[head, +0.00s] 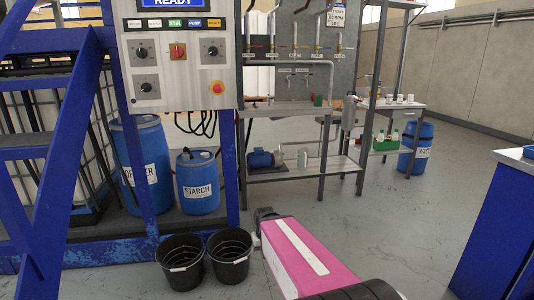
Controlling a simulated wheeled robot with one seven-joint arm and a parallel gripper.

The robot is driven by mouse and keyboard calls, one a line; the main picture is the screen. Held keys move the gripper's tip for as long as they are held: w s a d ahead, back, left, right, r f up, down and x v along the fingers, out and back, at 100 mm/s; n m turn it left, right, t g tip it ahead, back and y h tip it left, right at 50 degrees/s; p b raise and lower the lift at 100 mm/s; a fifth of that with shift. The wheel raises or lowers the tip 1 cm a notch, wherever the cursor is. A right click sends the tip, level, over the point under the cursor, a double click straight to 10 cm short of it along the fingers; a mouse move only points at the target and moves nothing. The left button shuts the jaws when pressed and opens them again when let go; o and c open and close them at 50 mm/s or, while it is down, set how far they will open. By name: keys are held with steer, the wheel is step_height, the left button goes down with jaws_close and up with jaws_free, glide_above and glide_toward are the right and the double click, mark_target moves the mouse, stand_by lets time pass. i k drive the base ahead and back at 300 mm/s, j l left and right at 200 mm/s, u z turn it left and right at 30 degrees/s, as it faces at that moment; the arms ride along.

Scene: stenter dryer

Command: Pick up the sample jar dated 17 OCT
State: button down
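Small pale containers (400,99) stand on a bench at the back right. They are too small for me to tell whether they are sample jars, and no date can be read on them. No jar marked 17 OCT can be made out in this view. A pink and white body that looks like my arm link reaches up from the bottom of the head view. My gripper cannot be made out, and nothing held shows.
The back-right bench (425,106) stands behind a grey post. A blue drum (415,148) is beside it. Two black buckets (230,256) stand left of my arm. A blue cabinet (500,225) is at the right edge. The floor between is clear.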

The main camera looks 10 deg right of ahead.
mark_target(389, 101)
steer(key=i+l, duration=0.15)
steer(key=l, duration=0.2)
steer(key=i+l, duration=0.15)
steer(key=l, duration=0.2)
steer(key=i+l, duration=0.15)
steer(key=l, duration=0.2)
steer(key=i+l, duration=0.15)
steer(key=l, duration=0.2)
steer(key=i+l, duration=0.15)
steer(key=l, duration=0.2)
steer(key=i+l, duration=0.15)
steer(key=l, duration=0.2)
steer(key=i+l, duration=1.7)
steer(key=l, duration=0.3)
steer(key=i+l, duration=0.15)
steer(key=l, duration=0.25)
steer(key=i+l, duration=0.1)
steer(key=l, duration=0.25)
steer(key=i+l, duration=0.15)
steer(key=l, duration=0.25)
steer(key=i+l, duration=0.1)
steer(key=l, duration=0.3)
steer(key=i+l, duration=0.1)
steer(key=l, duration=0.3)
steer(key=i+l, duration=0.15)
steer(key=l, duration=0.25)
steer(key=k+l, duration=0.1)
steer(key=l, duration=2.5)
steer(key=k+z, duration=0.05)
steer(key=k, duration=0.05)
